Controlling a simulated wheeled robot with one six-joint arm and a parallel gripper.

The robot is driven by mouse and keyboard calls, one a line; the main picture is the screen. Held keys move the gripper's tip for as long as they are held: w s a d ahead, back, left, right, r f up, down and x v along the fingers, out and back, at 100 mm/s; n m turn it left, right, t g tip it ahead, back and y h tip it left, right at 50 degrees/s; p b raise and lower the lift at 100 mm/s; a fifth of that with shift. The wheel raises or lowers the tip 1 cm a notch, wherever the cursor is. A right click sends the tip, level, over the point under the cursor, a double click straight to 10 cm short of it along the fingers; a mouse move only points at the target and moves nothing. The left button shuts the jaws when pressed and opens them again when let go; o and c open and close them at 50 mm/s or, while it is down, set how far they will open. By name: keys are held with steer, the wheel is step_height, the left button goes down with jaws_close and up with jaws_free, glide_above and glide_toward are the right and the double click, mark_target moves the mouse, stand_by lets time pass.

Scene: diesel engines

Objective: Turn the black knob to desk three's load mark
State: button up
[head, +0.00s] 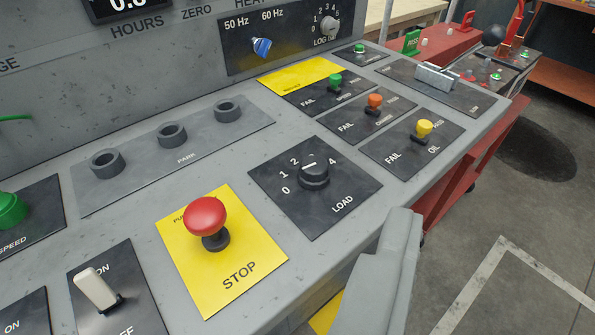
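The black knob (314,176) stands on the dark LOAD plate (322,212) of the grey sloping desk. The figures 0, 1, 2 and 4 show around the knob; the 3 is not visible, perhaps hidden behind it. A short white line marks the knob's top; I cannot tell exactly which figure it points at. A grey part of my gripper (382,275) shows at the lower middle, in front of the desk edge and below right of the knob, apart from it. Desk three's load mark cannot be identified from this view.
A red STOP button (206,216) on a yellow plate stands left of the knob. Green (334,81), orange (375,102) and yellow (424,128) switches stand behind and right. Empty grey PARK rings (172,134) lie behind left. A blue selector knob (262,47) is on the upright panel.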

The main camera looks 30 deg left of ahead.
steer(key=w+a+n+g, duration=0.5)
steer(key=w+a+g, duration=0.15)
steer(key=w, duration=0.45)
steer(key=n+g, duration=0.7)
steer(key=g, duration=0.2)
glide_toward(314, 164)
steer(key=shift+t+h, duration=0.25)
steer(key=shift+h, duration=0.15)
steer(key=f, duration=0.9)
steer(key=shift+s+a+f, duration=0.1)
steer(key=shift+s+a, duration=0.05)
steer(key=shift+a, duration=0.2)
steer(key=c, duration=1)
steer(key=shift+o, duration=0.2)
